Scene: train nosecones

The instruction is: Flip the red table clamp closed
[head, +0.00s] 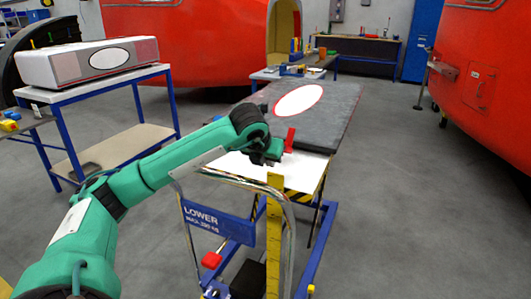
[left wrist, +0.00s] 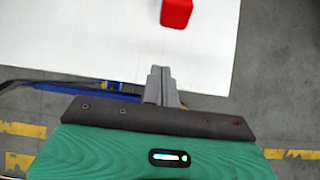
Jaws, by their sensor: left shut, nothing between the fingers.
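The red table clamp (head: 289,140) stands upright at the near edge of the dark panel, on the white top of the lift table (head: 303,171). In the left wrist view the red clamp part (left wrist: 176,13) shows at the top, cut off by the frame edge. My left gripper (head: 274,158) is just left of the clamp in the head view. In the left wrist view its fingers (left wrist: 160,70) are shut together and empty, pointing toward the red part with a gap of white surface between. My right gripper is not in view.
A dark panel with a white oval (head: 299,100) lies on the table beyond the clamp. A metal handle rail (head: 232,181) and a yellow post (head: 274,230) stand at the table's near side. A blue-legged cart (head: 95,140) stands left.

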